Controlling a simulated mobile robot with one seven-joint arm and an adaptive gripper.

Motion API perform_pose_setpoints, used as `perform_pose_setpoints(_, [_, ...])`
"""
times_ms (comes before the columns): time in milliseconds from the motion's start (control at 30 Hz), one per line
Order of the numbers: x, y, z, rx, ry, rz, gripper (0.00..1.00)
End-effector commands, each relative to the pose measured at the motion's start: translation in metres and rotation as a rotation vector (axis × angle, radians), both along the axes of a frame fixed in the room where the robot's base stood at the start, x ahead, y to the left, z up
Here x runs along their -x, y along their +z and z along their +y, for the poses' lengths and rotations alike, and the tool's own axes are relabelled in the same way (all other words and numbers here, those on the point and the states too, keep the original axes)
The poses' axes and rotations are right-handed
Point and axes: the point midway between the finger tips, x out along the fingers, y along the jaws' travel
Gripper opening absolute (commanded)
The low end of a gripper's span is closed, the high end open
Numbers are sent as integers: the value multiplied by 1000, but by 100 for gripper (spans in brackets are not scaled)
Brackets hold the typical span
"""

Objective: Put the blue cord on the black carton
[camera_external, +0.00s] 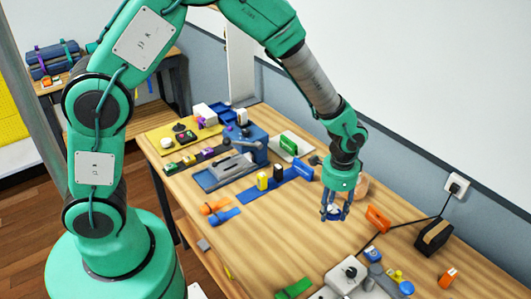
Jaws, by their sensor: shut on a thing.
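My gripper (335,213) points down over the right middle of the wooden table, its fingers closed around a small bluish thing. It looks like the blue cord, though the fingers hide most of it. A small black block (278,171) stands on a blue strip left of my gripper, between a yellow block and a blue one. A larger black box (434,237) with a tan stripe sits to the right near the wall. I cannot tell which of the two is the black carton. My gripper is apart from both.
An orange block (377,219) lies right of my gripper, near a dark cable running to the wall socket (455,187). Grey and coloured parts (347,272) crowd the near edge. A blue-grey vise (232,165) stands left. The table's centre (275,235) is clear.

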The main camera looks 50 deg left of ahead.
Motion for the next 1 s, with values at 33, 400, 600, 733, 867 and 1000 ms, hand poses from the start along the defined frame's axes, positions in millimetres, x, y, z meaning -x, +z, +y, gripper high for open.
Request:
perform_pose_setpoints(33, [-9,1,-10,-1,1,1,14])
perform_pose_setpoints(400, [-63,2,-77,1,20,1,14])
perform_pose_setpoints(600, [-87,0,-115,2,31,0,14])
perform_pose_setpoints(733, [-99,-2,-135,2,37,0,14])
perform_pose_setpoints(867, [-106,-3,-149,2,41,-1,14])
perform_pose_setpoints(1000, [-110,-5,-157,2,45,0,14])
